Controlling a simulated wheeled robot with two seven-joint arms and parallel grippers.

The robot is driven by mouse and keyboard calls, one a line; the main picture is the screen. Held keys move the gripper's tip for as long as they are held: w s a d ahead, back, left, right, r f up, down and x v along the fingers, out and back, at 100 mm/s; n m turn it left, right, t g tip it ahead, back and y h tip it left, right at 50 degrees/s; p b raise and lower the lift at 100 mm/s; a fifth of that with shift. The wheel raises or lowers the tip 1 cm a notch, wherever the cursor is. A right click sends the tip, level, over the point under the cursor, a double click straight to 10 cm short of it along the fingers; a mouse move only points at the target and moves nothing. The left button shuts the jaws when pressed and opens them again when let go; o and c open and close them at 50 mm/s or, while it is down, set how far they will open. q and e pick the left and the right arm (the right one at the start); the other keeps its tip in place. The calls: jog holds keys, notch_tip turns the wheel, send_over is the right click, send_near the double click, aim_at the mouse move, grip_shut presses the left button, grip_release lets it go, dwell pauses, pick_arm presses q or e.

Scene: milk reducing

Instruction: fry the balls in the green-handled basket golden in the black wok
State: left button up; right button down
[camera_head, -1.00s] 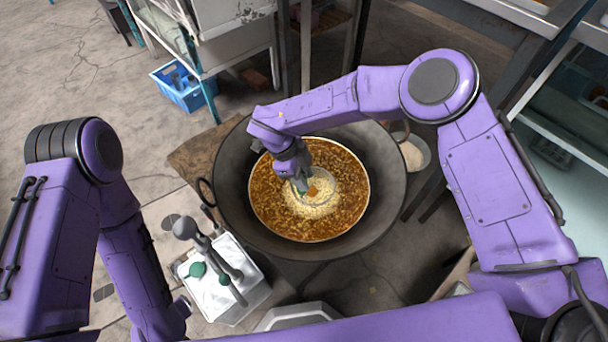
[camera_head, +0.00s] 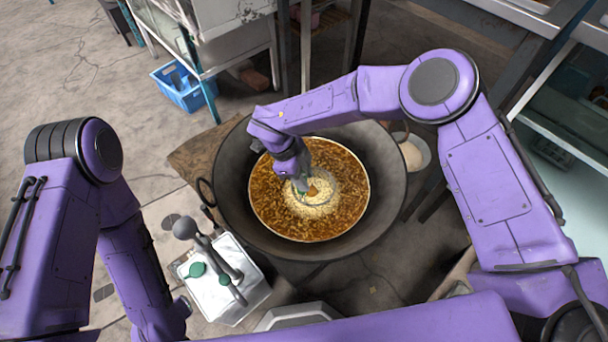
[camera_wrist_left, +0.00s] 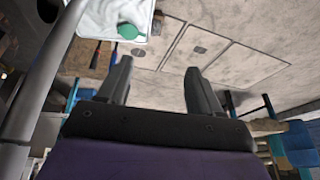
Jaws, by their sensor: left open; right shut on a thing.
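The black wok (camera_head: 385,205) is in the middle of the head view, with brown bubbling oil (camera_head: 345,180) in it. My right gripper (camera_head: 301,186) is over the oil, shut on the green handle of the basket, which is mostly hidden by the gripper. The basket (camera_head: 335,190) sits in the oil near the middle of the wok, with pale yellow balls (camera_head: 315,205) in and around it. In the left wrist view my left gripper (camera_wrist_left: 158,80) has its two fingers wide apart with nothing between them.
A white tray (camera_head: 215,300) with green-topped items and a grey tool stands at the wok's lower left. A blue crate (camera_head: 183,90) is on the floor at upper left. A pale-filled bowl (camera_head: 414,153) is right of the wok. Shelves stand at far right.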

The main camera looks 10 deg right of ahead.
jog(key=shift+r, duration=0.1)
dwell(0.4)
notch_tip(320, 180, up, 19)
jog(key=p, duration=1.6)
jog(key=shift+f, duration=0.2)
dwell(0.8)
notch_tip(320, 180, up, 4)
jog(key=p, duration=0.4)
